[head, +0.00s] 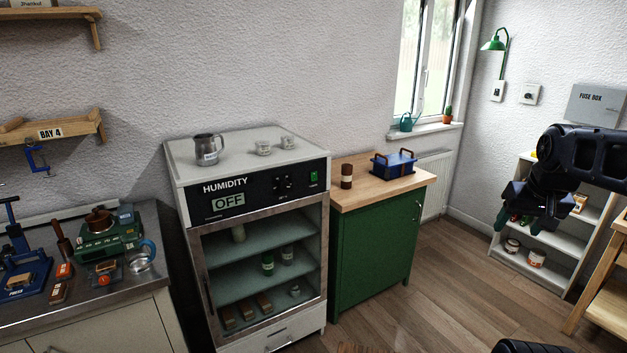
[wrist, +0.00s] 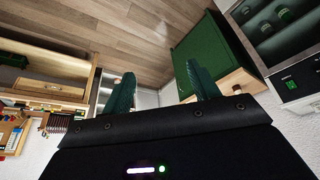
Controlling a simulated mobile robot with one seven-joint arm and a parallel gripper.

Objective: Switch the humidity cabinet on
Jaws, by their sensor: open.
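The humidity cabinet (head: 190,240) stands left of centre in the head view, with a metal-framed glass door and a black top panel. Its display (head: 228,202) reads OFF. Dark knobs (head: 284,186) sit on the panel, and a small green switch (head: 313,177) is at its right end. The switch also shows at the right edge of the wrist view (wrist: 290,84). My gripper (head: 515,222) is at the right of the head view, well away from the cabinet. In the wrist view its two green fingers (wrist: 160,92) are apart with nothing between them.
A green cupboard (head: 375,245) with a wooden top stands right of the cabinet, bearing a blue box (head: 393,165) and a brown jar (head: 347,176). A metal jug (head: 207,150) stands on the cabinet. A tool bench (head: 150,290) is at left. The wooden floor (head: 450,285) is open.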

